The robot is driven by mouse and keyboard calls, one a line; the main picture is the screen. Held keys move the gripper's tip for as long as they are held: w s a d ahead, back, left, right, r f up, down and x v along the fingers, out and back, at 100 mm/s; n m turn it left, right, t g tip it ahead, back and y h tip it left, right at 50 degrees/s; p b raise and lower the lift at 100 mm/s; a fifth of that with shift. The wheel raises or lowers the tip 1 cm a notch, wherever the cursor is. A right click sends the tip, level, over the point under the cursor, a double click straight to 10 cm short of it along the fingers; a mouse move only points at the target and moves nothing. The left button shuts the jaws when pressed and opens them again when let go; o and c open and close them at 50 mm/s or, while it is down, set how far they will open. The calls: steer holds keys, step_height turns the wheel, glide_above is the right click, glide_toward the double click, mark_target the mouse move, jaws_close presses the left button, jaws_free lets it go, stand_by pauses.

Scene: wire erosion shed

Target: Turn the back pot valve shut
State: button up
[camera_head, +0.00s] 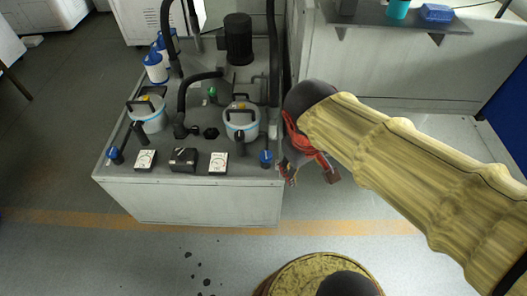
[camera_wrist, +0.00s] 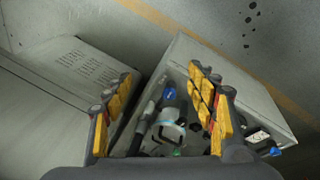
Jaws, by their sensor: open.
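Two white pots with blue rims and black handles stand on the grey cabinet top, a left pot (camera_head: 147,113) and a right pot (camera_head: 241,122). A blue valve knob (camera_head: 116,155) is at the front left corner and another (camera_head: 265,158) at the front right corner; I cannot tell which belongs to the back pot. My gripper (camera_head: 290,176) is just off the cabinet's right edge, near the right knob. In the wrist view its yellow-padded fingers (camera_wrist: 160,80) are apart and empty, with the right knob (camera_wrist: 168,94) and right pot (camera_wrist: 168,130) seen between them.
Two dials (camera_head: 145,160) (camera_head: 218,163) and a black box (camera_head: 183,160) sit along the cabinet's front. Black hoses and a dark motor (camera_head: 237,40) rise behind the pots. A white machine (camera_head: 400,75) stands right.

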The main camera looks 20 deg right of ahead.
steer(key=w+d+f+n+g+h+p, duration=0.25)
steer(key=w+f+n+h, duration=0.25)
steer(key=w, duration=0.3)
steer(key=n+t+h+p, duration=0.3)
steer(key=n+t+h, duration=0.1)
steer(key=n+h, duration=0.5)
glide_above(261, 159)
steer(key=s+d, duration=0.1)
steer(key=s, duration=0.4)
step_height(261, 159, down, 14)
steer(key=n+y, duration=0.1)
steer(key=a+f+n+t, duration=0.1)
steer(key=f+n+t, duration=0.1)
steer(key=f, duration=0.1)
steer(key=w+a+f+n+t, duration=0.1)
steer(key=a+f+n+t, duration=0.1)
steer(key=f, duration=0.1)
steer(key=w+a+f+n+t+p, duration=0.1)
steer(key=a+f+n+t, duration=0.1)
steer(key=f+n, duration=0.1)
steer(key=shift+f, duration=0.3)
steer(key=shift+b+x, duration=1)
steer(key=shift+x, duration=2.85)
steer(key=shift+c, duration=0.2)
steer(key=c, duration=1.1)
steer(key=shift+c, duration=0.2)
